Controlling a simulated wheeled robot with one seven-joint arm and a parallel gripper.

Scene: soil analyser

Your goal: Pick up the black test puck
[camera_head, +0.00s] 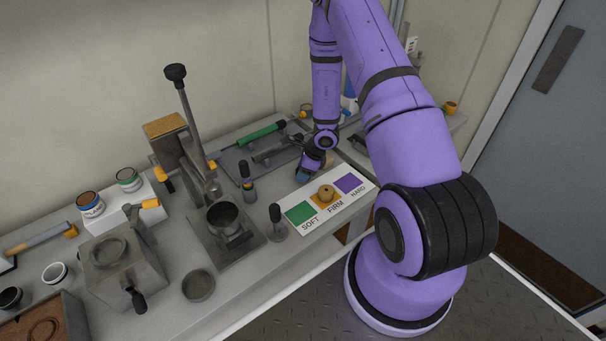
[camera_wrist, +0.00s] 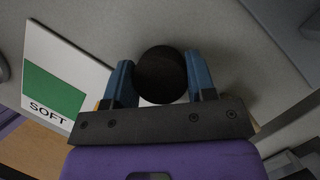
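The black test puck (camera_wrist: 161,74) shows as a dark round shape in the wrist view. It fills the gap between the two blue fingers of my gripper (camera_wrist: 161,80), which appear to touch it on both sides. I cannot tell whether the puck rests on the bench or is clear of it. In the head view my gripper (camera_head: 309,171) points down low over the bench, just behind the white card. The puck is hidden there.
The white card (camera_head: 305,222) has green SOFT, orange FIRM and purple HARD squares. A tan puck (camera_head: 326,193) sits on FIRM. A grey tray (camera_head: 232,163) with a green-handled tool (camera_head: 262,133) lies behind.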

